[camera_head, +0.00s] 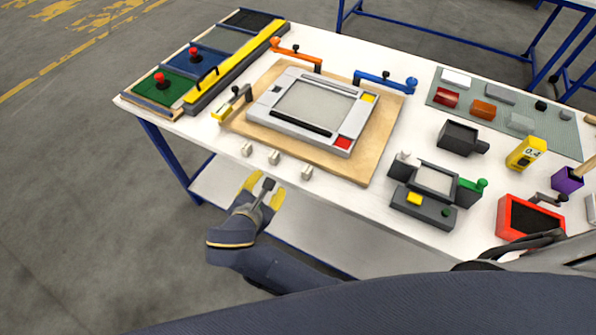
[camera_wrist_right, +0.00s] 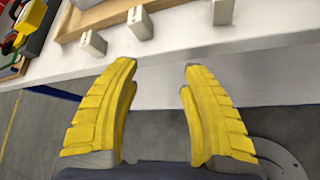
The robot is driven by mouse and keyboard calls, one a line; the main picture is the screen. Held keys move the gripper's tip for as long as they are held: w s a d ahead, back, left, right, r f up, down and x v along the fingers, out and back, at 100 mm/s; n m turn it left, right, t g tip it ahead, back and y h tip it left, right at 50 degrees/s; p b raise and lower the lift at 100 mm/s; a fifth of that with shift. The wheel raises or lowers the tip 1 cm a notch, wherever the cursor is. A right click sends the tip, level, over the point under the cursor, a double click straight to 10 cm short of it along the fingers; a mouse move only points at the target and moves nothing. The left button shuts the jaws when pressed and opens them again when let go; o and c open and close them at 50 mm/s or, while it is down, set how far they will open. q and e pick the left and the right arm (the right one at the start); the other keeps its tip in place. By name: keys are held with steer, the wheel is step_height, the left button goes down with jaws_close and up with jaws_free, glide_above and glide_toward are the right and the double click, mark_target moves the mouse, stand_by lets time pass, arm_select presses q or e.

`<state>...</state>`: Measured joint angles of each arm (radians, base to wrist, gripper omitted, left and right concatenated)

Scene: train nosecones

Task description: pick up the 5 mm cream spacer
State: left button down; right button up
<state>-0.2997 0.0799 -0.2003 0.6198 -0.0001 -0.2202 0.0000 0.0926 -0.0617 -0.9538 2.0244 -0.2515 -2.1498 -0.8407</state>
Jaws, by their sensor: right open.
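Three small cream spacer blocks stand in a row on the white table near its front edge: a left one (camera_head: 247,149), a middle one (camera_head: 274,157) and a right one (camera_head: 307,172). I cannot tell which is the 5 mm one. In the right wrist view cream blocks show at the top left (camera_wrist_right: 93,43), top middle (camera_wrist_right: 140,23) and top right (camera_wrist_right: 222,12). My right gripper (camera_head: 263,184) is open and empty, with yellow fingers apart (camera_wrist_right: 158,80). It is in front of the table edge, short of the blocks. My left gripper is not in view.
Behind the blocks is a wooden board (camera_head: 378,150) carrying a grey frame (camera_head: 262,112) with clamps around it. Left is a tray with green and blue pads (camera_head: 165,92). Right are a small grey fixture (camera_head: 422,205) and a red bin (camera_head: 503,232).

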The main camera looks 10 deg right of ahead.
mark_target(307, 170)
steer(key=s+d+r+n+h, duration=0.3)
steer(key=s+d+r+h, duration=0.1)
steer(key=d+r, duration=0.15)
steer(key=shift+g, duration=0.4)
steer(key=shift+x, duration=4.1)
steer(key=shift+o, duration=0.3)
steer(key=shift+s+d, duration=0.15)
jaws_close()
